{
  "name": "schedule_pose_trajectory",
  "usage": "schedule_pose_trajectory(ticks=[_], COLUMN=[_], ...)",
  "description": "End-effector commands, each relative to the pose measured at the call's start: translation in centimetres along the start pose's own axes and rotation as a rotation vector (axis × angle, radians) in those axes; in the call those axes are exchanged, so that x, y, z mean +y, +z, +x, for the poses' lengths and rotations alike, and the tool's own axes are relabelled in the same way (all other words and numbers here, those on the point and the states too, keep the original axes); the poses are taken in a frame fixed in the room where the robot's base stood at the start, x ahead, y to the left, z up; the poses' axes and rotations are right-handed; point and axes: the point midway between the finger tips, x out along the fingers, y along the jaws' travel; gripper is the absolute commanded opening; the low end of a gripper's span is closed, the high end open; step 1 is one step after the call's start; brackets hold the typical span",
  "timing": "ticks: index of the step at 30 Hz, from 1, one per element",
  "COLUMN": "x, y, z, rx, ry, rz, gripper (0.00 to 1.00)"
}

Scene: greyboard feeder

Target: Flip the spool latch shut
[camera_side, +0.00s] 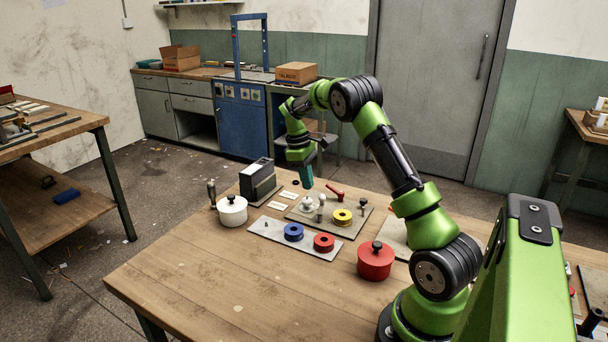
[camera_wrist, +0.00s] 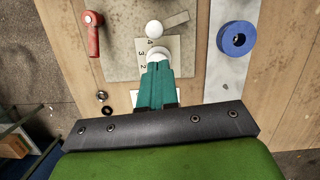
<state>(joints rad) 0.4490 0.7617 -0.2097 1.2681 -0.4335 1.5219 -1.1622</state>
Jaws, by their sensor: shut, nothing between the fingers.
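My gripper (camera_side: 308,184) has teal fingers, shut and empty, pointing down above the back edge of the grey feeder plate (camera_side: 348,231). In the wrist view its fingertips (camera_wrist: 159,64) are together, overlapping a pale round part whose contact I cannot tell. A red-handled lever (camera_side: 336,191), which may be the spool latch, lies at the plate's back right; it also shows at the upper left of the wrist view (camera_wrist: 94,36), apart from the fingers. A yellow spool (camera_side: 342,217) sits on the plate. Pale posts (camera_side: 308,203) stand left of it.
A front plate (camera_side: 267,228) carries a blue spool (camera_side: 293,232) and a red spool (camera_side: 324,242). A white lidded pot (camera_side: 232,211), a dark box (camera_side: 258,178) and a red lidded pot (camera_side: 375,261) stand nearby. The table's front left is clear.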

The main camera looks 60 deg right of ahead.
Motion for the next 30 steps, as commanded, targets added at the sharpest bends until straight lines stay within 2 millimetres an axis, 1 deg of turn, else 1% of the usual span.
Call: schedule_pose_trajectory(ticks=[3,8,22,30], x=[0.0,0.0,0.0,0.2], y=[1.1,1.9,2.0,2.2], z=[0.9,1.7,1.8,1.9], rx=[0.001,0.001,0.002,0.001], ry=[0.000,0.000,0.000,-0.011], rz=[0.002,0.001,0.005,0.055], gripper=[0.00,0.00,0.00,0.00])
